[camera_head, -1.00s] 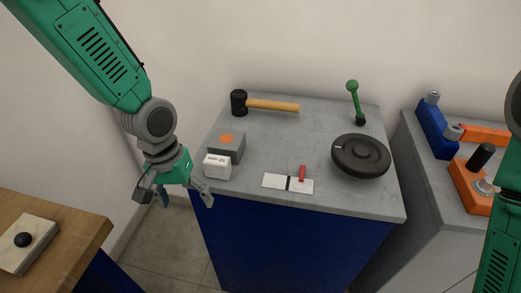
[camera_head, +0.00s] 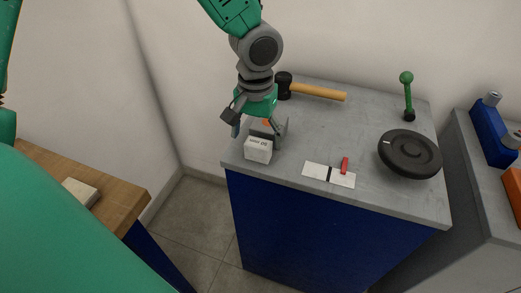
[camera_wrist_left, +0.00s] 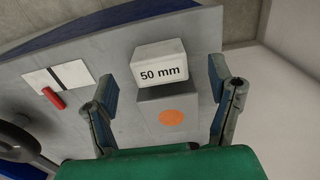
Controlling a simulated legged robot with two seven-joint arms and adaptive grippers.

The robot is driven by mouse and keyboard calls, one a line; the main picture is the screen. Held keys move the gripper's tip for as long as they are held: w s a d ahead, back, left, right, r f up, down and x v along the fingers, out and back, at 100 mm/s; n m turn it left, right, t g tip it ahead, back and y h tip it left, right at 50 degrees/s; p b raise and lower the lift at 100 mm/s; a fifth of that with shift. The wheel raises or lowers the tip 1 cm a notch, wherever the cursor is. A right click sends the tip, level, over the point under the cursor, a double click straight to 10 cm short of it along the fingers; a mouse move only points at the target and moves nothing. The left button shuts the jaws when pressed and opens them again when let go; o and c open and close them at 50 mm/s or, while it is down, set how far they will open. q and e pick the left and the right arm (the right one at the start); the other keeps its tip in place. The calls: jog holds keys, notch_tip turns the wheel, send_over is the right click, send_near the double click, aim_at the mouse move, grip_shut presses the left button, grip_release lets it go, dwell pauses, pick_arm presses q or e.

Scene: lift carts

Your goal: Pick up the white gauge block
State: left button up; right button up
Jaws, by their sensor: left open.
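The white gauge block (camera_head: 258,150), marked "50 mm", sits at the front left of the grey cart top. It also shows in the left wrist view (camera_wrist_left: 160,65), in front of a grey block with an orange disc (camera_wrist_left: 168,117). My left gripper (camera_head: 256,128) is open above and just behind the white block in the head view. In the left wrist view its two fingers (camera_wrist_left: 162,92) are spread, one to each side of the blocks, with nothing held. The grey block is partly hidden by the gripper in the head view. My right gripper is not in view.
A white plate with a black stripe and red handle (camera_head: 314,170) lies right of the block. A wooden table (camera_head: 125,195) stands left, across a floor gap.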

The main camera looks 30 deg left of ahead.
aim_at(257, 142)
pick_arm(q)
jog(key=shift+a+f, duration=0.2)
jog(key=shift+f, duration=0.2)
jog(key=f, duration=0.3)
jog(key=shift+w+f, duration=0.35)
jog(key=shift+f, duration=0.05)
jog(key=shift+d+f, duration=0.25)
jog(key=shift+f, duration=0.1)
jog(key=shift+d+r, duration=0.1)
jog(key=shift+d, duration=0.05)
jog(key=c, duration=1.2)
jog(key=shift+a, duration=0.35)
jog(key=shift+c, duration=1.4)
